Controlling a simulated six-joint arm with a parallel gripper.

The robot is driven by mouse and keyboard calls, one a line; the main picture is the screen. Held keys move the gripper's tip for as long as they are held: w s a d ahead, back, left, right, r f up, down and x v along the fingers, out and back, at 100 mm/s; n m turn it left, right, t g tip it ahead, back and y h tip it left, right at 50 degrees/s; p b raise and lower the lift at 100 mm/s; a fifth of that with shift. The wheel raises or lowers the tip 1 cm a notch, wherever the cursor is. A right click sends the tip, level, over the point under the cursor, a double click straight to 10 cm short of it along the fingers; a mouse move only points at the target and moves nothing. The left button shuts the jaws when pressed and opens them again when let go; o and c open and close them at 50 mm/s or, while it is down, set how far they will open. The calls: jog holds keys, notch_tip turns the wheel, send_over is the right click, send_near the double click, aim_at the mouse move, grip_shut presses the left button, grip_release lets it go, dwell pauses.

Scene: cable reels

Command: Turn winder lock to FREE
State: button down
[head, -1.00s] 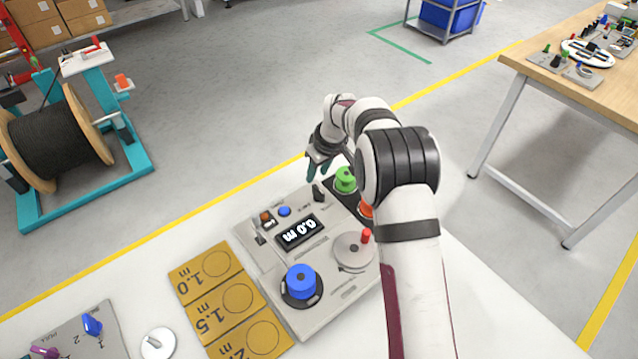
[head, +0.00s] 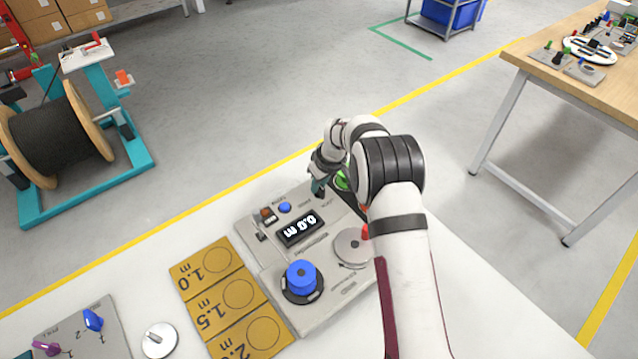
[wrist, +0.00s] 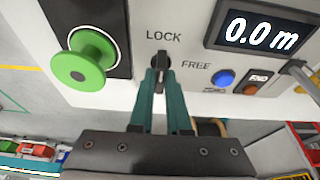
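The winder lock is a small black knob (wrist: 161,64) on the grey control panel. In the wrist view its handle points up at the word LOCK; the word FREE is printed to its right. My gripper (wrist: 160,74) has its two teal fingertips close on either side of the handle and looks shut on it. The fingers hide the lower part of the knob. In the head view my gripper (head: 318,188) is down at the panel's (head: 340,292) far edge, where my arm and fingers mostly cover the knob.
A green button (wrist: 85,62) stands left of the knob, a blue button (wrist: 223,78) to its right. The display (head: 300,228) reads 0.0 m. A red-handled disc (head: 352,247) and blue dial (head: 301,277) sit nearer. Yellow length cards (head: 207,263) lie left.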

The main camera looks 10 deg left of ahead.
jog(key=m+h, duration=0.1)
jog(key=m, duration=0.3)
jog(key=shift+t, duration=0.4)
jog(key=m, duration=0.3)
jog(key=m+h, duration=0.1)
jog(key=m, duration=0.1)
jog(key=shift+a+m+h, duration=0.1)
jog(key=shift+m+h, duration=0.2)
jog(key=shift+m, duration=0.1)
jog(key=m+h, duration=0.1)
jog(key=m, duration=0.3)
jog(key=shift+m, duration=0.3)
jog(key=m+g+h, duration=0.1)
jog(key=m, duration=0.3)
jog(key=c, duration=0.9)
grip_release()
